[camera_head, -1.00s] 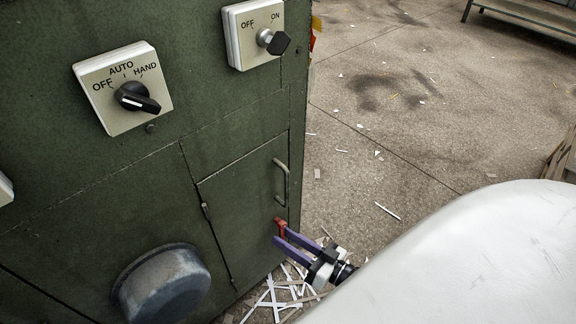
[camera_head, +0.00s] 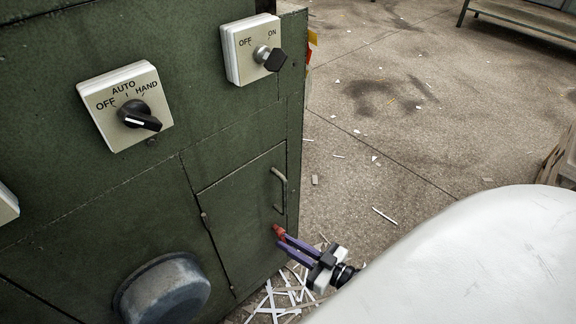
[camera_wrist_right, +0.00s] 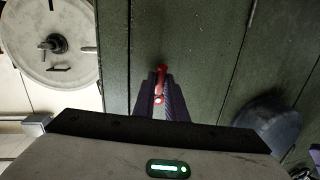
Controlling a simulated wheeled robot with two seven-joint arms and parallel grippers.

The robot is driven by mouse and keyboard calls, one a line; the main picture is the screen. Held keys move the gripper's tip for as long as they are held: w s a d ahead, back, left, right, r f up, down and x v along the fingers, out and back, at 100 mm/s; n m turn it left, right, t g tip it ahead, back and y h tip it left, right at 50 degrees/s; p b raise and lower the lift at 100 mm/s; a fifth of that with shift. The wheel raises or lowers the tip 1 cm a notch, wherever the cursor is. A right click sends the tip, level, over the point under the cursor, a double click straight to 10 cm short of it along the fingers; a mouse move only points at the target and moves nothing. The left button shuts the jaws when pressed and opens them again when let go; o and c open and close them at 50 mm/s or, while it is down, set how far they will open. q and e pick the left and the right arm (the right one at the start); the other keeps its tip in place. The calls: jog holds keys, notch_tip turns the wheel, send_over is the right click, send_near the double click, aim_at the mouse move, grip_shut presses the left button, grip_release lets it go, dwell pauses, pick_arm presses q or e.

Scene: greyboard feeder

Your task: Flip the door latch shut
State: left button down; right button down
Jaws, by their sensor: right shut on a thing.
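The small door (camera_head: 240,215) is flush in the green cabinet front, with a bar handle (camera_head: 279,190) near its right edge. The red latch (camera_head: 278,231) sits below the handle near that edge. It also shows in the right wrist view (camera_wrist_right: 160,82). My right gripper (camera_head: 285,240) reaches in from the lower right, its purple fingers shut on the latch. In the right wrist view the fingers (camera_wrist_right: 161,97) close around its lower part and hide some of it.
A two-position switch (camera_head: 253,50) and an OFF/AUTO/HAND selector (camera_head: 127,106) are above. A round grey cover (camera_head: 163,290) bulges out left of the door. White strips (camera_head: 285,295) litter the floor. Floor right of the cabinet is mostly open.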

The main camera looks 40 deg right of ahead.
jog(key=c, duration=1.8)
grip_release()
pick_arm(q)
jog(key=shift+w+r, duration=0.15)
jog(key=shift+r, duration=0.05)
